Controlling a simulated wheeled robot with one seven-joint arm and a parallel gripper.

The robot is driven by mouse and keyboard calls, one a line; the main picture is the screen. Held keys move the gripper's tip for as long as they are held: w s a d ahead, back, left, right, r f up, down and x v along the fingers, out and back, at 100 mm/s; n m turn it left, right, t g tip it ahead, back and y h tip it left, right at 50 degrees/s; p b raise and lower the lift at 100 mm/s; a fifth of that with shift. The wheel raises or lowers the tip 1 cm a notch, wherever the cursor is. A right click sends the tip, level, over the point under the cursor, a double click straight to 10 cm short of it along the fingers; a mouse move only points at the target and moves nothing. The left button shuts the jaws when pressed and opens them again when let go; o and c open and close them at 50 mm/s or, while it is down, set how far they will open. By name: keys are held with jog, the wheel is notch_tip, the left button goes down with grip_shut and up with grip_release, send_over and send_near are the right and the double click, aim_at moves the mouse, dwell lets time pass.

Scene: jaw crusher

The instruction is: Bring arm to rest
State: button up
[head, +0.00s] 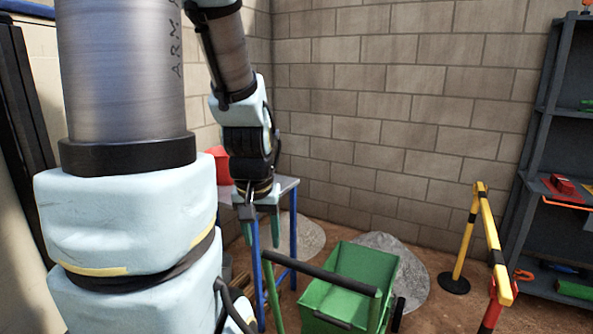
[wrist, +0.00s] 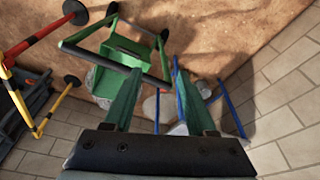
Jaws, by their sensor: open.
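My arm comes down from the top of the head view, with pale blue and grey metal links. My gripper (head: 259,238) points downward in front of a small table with blue legs. In the wrist view my gripper (wrist: 157,67) shows two green fingers spread apart with nothing between them. The green cart (head: 347,282) stands on the floor to the right of my gripper in the head view. It also shows in the wrist view (wrist: 127,48), beyond the left finger.
The blue-legged table (head: 290,187) stands close behind my gripper, with a red object (head: 221,165) on it. Grey heaps (head: 405,262) lie by the block wall. A yellow barrier (head: 491,232) and a dark shelf (head: 545,140) stand at right. Brown floor lies between cart and barrier.

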notch_tip(320, 180, down, 35)
jog(key=s+g+b, duration=0.1)
jog(key=b, duration=3.1)
notch_tip(320, 180, up, 22)
jog(key=p, duration=2.1)
jog(key=shift+s+d+p, duration=0.2)
jog(key=shift+p, duration=0.1)
jog(key=shift+f, duration=0.15)
